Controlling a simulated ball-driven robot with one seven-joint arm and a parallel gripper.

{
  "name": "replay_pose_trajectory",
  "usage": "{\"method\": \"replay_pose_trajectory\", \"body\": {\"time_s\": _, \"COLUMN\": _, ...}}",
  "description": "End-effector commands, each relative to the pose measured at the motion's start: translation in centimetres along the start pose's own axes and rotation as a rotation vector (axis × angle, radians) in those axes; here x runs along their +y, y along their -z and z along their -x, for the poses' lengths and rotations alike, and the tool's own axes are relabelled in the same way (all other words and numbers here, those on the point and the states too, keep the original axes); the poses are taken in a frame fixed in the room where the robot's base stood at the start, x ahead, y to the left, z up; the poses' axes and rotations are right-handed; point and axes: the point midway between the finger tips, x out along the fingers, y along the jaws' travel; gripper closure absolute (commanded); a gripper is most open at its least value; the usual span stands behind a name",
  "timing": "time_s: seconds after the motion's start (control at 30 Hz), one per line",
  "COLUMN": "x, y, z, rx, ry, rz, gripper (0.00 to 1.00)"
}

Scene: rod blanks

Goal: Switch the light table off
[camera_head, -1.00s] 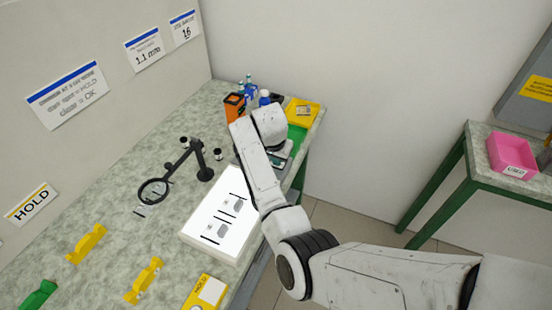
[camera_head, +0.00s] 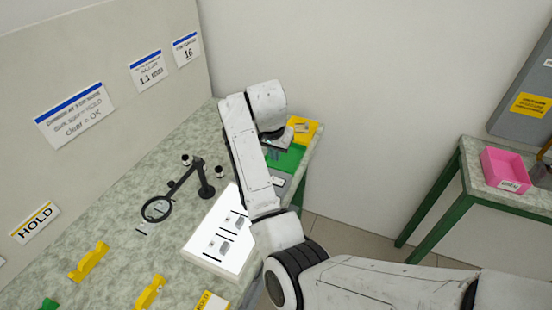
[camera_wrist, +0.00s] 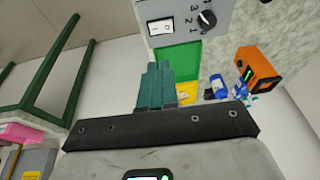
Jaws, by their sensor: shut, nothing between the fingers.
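The light table (camera_head: 206,228) is a white box on the bench in the head view. Its top glows white, with dark strips and grey shapes on it, and my arm covers its right edge. In the wrist view a pale panel (camera_wrist: 181,12) carries a white rocker switch (camera_wrist: 160,27) and a black numbered knob (camera_wrist: 207,19); it looks like the light table's control face, cut off by the picture's top edge. My gripper's teal fingers (camera_wrist: 158,70) are shut and empty, pointing toward the panel, apparently apart from the switch.
An orange device (camera_wrist: 258,66) and blue bottles (camera_wrist: 240,90) show in the wrist view. A magnifier (camera_head: 157,209) stands left of the light table. A pink bin (camera_head: 505,170) sits on another table.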

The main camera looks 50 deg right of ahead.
Motion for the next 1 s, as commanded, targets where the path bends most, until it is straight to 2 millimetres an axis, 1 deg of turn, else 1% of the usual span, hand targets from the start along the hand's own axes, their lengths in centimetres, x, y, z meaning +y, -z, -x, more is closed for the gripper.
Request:
{"method": "replay_pose_trajectory", "body": {"time_s": 0.37, "x": 0.0, "y": 0.0, "z": 0.2, "rx": 0.0, "ry": 0.001, "rz": 0.004, "gripper": 1.0}}
{"method": "replay_pose_trajectory", "body": {"time_s": 0.47, "x": -0.2, "y": 0.3, "z": 0.2, "rx": -0.002, "ry": 0.009, "rz": 0.045, "gripper": 1.0}}
{"method": "replay_pose_trajectory", "body": {"time_s": 0.53, "x": -0.5, "y": 0.6, "z": 0.4, "rx": -0.003, "ry": 0.022, "rz": 0.11, "gripper": 1.0}}
{"method": "replay_pose_trajectory", "body": {"time_s": 0.67, "x": -1.3, "y": 1.4, "z": 0.8, "rx": -0.004, "ry": 0.061, "rz": 0.319, "gripper": 1.0}}
{"method": "replay_pose_trajectory", "body": {"time_s": 0.9, "x": -2.9, "y": 3.0, "z": 1.8, "rx": 0.013, "ry": 0.14, "rz": 0.822, "gripper": 1.0}}
{"method": "replay_pose_trajectory", "body": {"time_s": 1.0, "x": -3.3, "y": 3.5, "z": 2.0, "rx": 0.025, "ry": 0.166, "rz": 1.036, "gripper": 1.0}}
